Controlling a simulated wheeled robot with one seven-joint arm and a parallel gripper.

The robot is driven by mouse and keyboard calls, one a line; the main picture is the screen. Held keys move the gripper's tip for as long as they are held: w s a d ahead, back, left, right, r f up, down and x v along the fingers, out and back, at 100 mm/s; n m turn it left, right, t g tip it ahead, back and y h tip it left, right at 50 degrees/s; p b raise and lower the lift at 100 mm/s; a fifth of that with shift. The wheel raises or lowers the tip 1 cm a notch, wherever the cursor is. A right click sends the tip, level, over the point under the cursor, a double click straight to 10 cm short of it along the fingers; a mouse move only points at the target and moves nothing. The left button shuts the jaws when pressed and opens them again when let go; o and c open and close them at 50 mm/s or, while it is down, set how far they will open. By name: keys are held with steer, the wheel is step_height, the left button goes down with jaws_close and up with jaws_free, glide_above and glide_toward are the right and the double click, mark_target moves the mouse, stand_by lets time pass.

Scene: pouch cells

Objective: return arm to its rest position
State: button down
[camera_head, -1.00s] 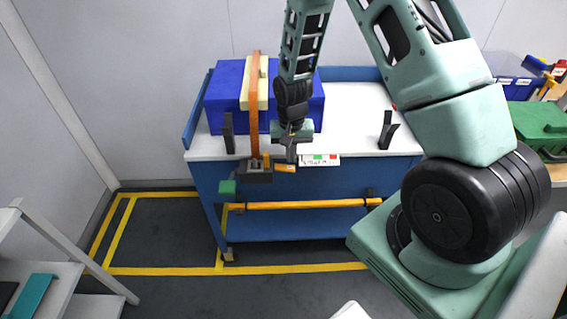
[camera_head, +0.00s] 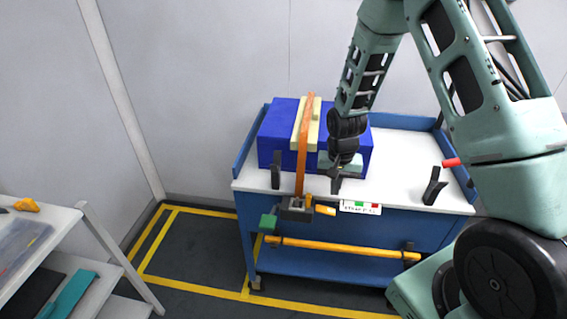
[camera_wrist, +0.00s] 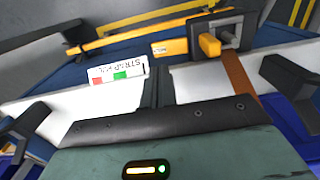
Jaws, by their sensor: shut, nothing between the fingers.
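My gripper (camera_head: 336,184) hangs at the end of my green and black arm, over the front part of the blue cart's white top (camera_head: 405,160). Its narrow fingers are together with nothing between them. It is in front of the blue box (camera_head: 275,140) and right of the orange strap (camera_head: 303,160). In the wrist view my gripper (camera_wrist: 158,88) points toward the cart's front edge, between the strap label (camera_wrist: 117,71) and the buckle with its orange handle (camera_wrist: 209,44). I cannot tell its exact height above the top.
The strap runs over a cream block (camera_head: 313,125) on the box. Black upright brackets (camera_head: 434,187) stand near the cart's front edge. A yellow bar (camera_head: 345,248) crosses the cart's front. A white shelf rack (camera_head: 100,240) stands at left. Yellow-lined floor (camera_head: 185,245) between is clear.

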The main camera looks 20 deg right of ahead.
steer(key=s+a+r+n+y, duration=0.1)
steer(key=s+a+r+n, duration=0.25)
steer(key=a+r, duration=0.45)
steer(key=s+a+r+n, duration=0.3)
steer(key=s+a+r, duration=0.15)
steer(key=a, duration=0.55)
steer(key=s+a+r+n, duration=0.3)
steer(key=s+r+n, duration=0.1)
steer(key=s, duration=0.4)
steer(key=s+a+r+n, duration=0.3)
steer(key=s+r+n, duration=0.1)
steer(key=s, duration=0.4)
steer(key=shift+s+a+r, duration=0.15)
steer(key=shift+a+r, duration=0.05)
